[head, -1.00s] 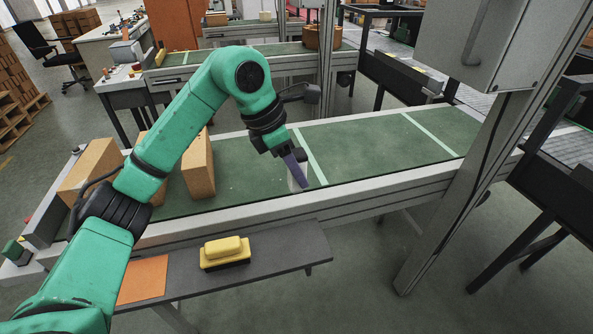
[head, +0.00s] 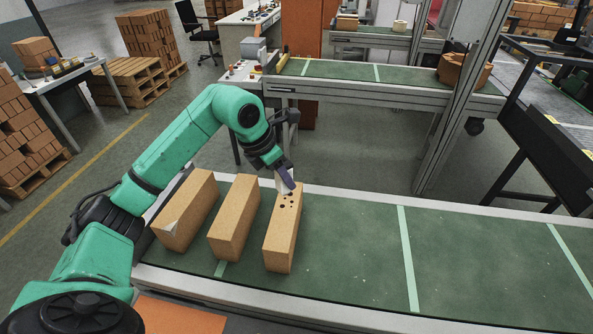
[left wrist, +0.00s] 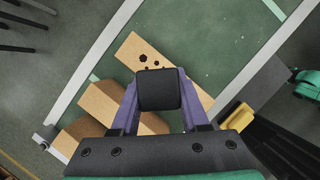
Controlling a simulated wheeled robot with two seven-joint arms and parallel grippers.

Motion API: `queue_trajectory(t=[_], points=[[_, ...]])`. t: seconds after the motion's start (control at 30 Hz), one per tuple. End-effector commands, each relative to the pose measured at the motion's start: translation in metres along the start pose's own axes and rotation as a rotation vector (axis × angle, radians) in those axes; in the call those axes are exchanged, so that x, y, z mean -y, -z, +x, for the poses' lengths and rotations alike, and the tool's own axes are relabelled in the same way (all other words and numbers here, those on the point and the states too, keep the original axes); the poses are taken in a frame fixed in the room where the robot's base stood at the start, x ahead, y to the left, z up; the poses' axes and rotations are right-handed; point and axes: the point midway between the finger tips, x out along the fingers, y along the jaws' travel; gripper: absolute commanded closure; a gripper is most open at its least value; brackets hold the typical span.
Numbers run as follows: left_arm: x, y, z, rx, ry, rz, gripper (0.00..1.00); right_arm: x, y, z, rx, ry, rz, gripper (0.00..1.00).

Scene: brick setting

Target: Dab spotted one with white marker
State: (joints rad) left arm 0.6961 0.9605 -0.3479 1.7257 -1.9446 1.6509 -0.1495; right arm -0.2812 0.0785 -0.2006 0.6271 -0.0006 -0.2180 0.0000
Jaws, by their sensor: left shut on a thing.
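The spotted brick (head: 281,240) is the rightmost of three tan bricks on the green conveyor. Dark spots mark its top near the far end. It also shows in the left wrist view (left wrist: 196,88), partly hidden by the held marker. My left gripper (head: 287,180) is over the far end of this brick, shut on the marker (head: 281,185). The marker looks whitish in the head view; its near end is a black block in the left wrist view (left wrist: 158,90), between the purple fingers. I cannot tell whether its tip touches the brick. My right gripper is not in view.
A middle brick (head: 234,222) and a left brick (head: 186,212) with a pale corner patch stand beside it. The belt (head: 350,250) to the right is clear. An orange sheet (head: 180,315) lies in front. A yellow-topped block (left wrist: 236,116) shows in the left wrist view.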

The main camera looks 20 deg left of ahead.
Motion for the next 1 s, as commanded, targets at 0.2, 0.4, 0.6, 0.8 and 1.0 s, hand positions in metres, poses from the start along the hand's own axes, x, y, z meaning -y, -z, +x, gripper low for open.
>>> queue_trajectory(t=[0.2, 0.4, 0.6, 0.8, 1.0], points=[[0.0, 0.008, 0.019, -0.001, 0.001, -0.001, 0.91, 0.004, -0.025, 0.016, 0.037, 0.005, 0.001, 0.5], [0.0, 0.019, 0.045, 0.0, 0.001, 0.0, 0.91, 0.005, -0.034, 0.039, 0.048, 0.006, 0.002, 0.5], [0.0, 0.024, 0.057, 0.001, 0.001, 0.0, 0.91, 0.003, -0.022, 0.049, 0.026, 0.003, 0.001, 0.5], [0.0, 0.023, 0.056, 0.001, 0.0, 0.0, 0.91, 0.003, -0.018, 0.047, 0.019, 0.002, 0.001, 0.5], [0.0, 0.023, 0.056, 0.001, 0.0, 0.0, 0.91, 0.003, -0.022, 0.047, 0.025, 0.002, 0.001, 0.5]])
